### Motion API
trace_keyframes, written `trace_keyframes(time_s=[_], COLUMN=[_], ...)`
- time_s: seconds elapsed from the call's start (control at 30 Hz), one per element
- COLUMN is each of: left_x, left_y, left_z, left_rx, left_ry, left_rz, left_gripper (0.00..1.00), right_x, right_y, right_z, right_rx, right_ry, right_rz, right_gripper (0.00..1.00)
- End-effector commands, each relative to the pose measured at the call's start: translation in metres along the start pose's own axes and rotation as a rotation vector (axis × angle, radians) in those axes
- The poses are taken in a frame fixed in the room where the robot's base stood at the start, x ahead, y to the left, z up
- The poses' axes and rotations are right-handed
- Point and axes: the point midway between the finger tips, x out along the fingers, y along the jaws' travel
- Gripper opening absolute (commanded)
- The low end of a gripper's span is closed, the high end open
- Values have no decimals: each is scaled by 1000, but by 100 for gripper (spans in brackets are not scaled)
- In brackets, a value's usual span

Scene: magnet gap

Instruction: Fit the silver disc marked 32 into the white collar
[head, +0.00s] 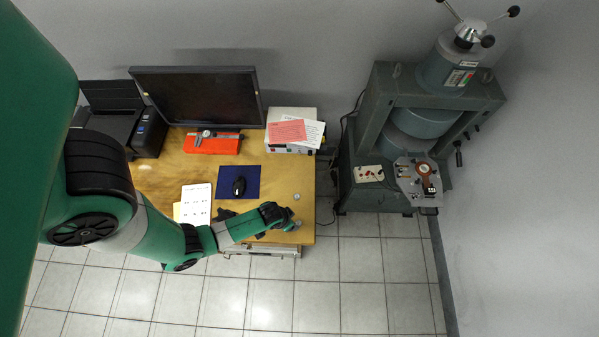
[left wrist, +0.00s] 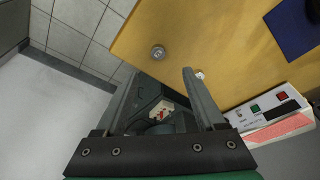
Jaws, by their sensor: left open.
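Two small discs lie on the wooden table near its right edge. One is a grey disc near the front corner (head: 289,226); in the left wrist view it (left wrist: 158,52) lies just beyond the gap between my fingertips. The other, a paler disc (head: 297,196), also shows in the left wrist view (left wrist: 199,75), beside one fingertip. No number is legible on either. My left gripper (head: 286,215) is open and empty above the table's right end, and its two fingers (left wrist: 161,72) are apart. A pale centre inside an orange ring (head: 425,169) on the press may be the white collar. My right gripper is out of view.
A green-grey press (head: 368,105) stands right of the table, across a floor gap. On the table are a monitor (head: 198,95), a caliper on a red case (head: 212,143), a power supply (head: 292,145), a blue mat with mouse (head: 225,183) and a white sheet (head: 196,202).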

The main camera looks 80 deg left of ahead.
Motion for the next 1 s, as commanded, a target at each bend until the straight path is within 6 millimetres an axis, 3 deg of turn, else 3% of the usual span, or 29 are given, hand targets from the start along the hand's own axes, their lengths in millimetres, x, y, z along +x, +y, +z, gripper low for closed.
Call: trace_keyframes(time_s=[0.07,0.23,0.53,0.77,1.0], left_x=[-6,3,57,63,102], left_y=[-1,-1,0,0,6], left_z=[-3,-2,-2,-4,-2], left_rx=[-5,-5,-4,-4,-4], left_ry=[1,3,6,4,3], left_rz=[-1,-1,0,0,0], left_gripper=[71,71,71,71,71], right_x=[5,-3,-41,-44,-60], right_y=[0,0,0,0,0], right_z=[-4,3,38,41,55], right_rx=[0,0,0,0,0], right_ry=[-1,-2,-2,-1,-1], right_rz=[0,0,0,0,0], right_gripper=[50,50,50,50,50])
